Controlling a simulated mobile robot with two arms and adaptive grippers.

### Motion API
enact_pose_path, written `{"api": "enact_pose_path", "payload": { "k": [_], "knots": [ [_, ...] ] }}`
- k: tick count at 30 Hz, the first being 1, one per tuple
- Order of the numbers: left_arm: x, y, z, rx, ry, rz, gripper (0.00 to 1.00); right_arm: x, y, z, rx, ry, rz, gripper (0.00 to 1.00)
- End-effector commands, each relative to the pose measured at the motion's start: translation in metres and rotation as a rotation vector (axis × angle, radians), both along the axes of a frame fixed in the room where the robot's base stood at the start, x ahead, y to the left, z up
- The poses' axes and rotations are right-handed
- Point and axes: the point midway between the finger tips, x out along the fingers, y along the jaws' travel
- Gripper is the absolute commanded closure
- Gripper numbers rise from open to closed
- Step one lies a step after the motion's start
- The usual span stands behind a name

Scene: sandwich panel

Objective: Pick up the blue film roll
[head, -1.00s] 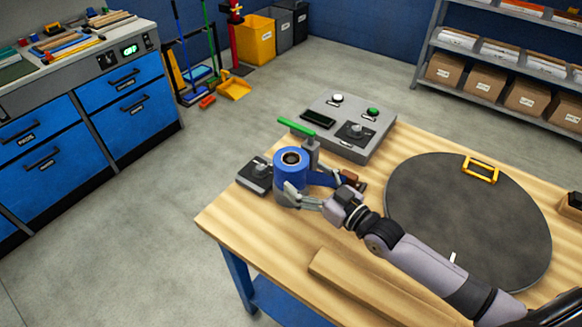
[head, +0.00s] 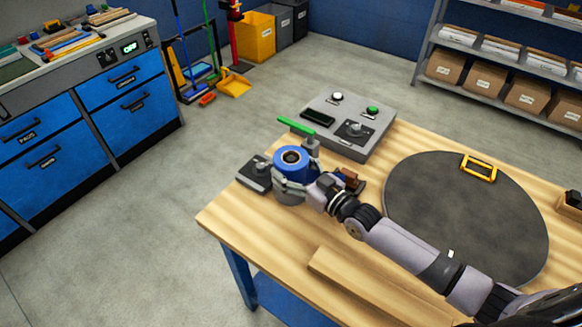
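My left gripper is not in view.
A green-handled device (head: 298,127) stands right behind the roll. A grey control box (head: 345,122) sits at the table's back edge. A round dark turntable (head: 420,222) with a yellow frame (head: 478,168) fills the right side. A wooden plank (head: 372,290) lies in front.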

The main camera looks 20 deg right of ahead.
Motion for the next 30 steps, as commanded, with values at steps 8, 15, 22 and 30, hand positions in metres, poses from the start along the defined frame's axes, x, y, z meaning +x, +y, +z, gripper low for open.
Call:
{"api": "enact_pose_path", "payload": {
  "k": [8,15,22,30],
  "knots": [
    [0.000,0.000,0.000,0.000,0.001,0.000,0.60,0.000,0.000,0.000,0.000,0.000,0.000,0.51],
    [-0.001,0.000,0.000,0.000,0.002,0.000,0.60,0.000,0.000,0.001,0.001,-0.003,0.000,0.63],
    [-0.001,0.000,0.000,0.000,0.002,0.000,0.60,0.000,0.000,0.003,0.001,-0.003,0.000,0.63],
    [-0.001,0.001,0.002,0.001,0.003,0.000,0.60,0.000,0.000,0.031,0.003,-0.006,0.000,0.63]
  ]
}}
